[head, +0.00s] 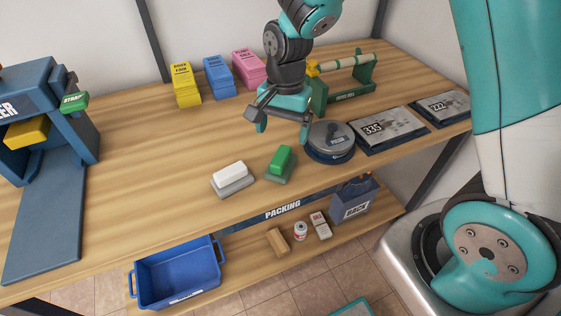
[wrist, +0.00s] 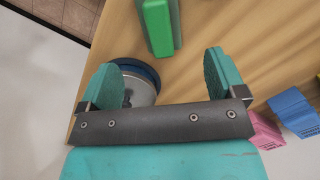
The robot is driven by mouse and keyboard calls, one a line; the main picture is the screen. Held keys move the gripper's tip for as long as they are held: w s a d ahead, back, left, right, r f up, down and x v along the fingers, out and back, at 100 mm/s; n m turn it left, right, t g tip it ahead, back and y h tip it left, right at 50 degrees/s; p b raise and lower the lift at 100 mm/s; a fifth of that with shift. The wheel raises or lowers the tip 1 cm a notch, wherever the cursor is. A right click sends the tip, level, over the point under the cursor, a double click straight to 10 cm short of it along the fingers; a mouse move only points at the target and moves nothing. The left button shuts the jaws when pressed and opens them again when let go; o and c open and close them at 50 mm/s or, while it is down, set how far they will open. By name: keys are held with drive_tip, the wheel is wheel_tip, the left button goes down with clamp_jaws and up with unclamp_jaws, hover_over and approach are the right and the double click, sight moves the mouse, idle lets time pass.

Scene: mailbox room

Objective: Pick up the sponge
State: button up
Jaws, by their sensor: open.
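A small green block (head: 281,159), which looks like the sponge, sits on a grey-green base (head: 291,173) near the table's front edge. It also shows at the top of the wrist view (wrist: 157,25), beyond the fingertips. A white block (head: 230,172) on a grey base stands just left of it. My gripper (head: 283,126) is open and empty above the table, behind the green block in the head view. In the wrist view my two teal fingers (wrist: 159,64) are spread wide, with nothing held between them.
Yellow, blue (head: 218,78) and pink stacks stand at the back. A blue machine (head: 45,115) is at left. The table's left middle is clear.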

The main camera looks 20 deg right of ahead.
sight(281, 155)
drive_tip(key=f, duration=0.6)
drive_tip(key=f+p, duration=0.1)
drive_tip(key=f, duration=0.2)
drive_tip(key=shift+s+a+f, duration=0.2)
drive_tip(key=shift+s+a, duration=0.2)
drive_tip(key=shift+c, duration=0.4)
drive_tip(key=c, duration=1)
wheel_tip(281, 155, up, 20)
drive_tip(key=shift+r, duration=0.1)
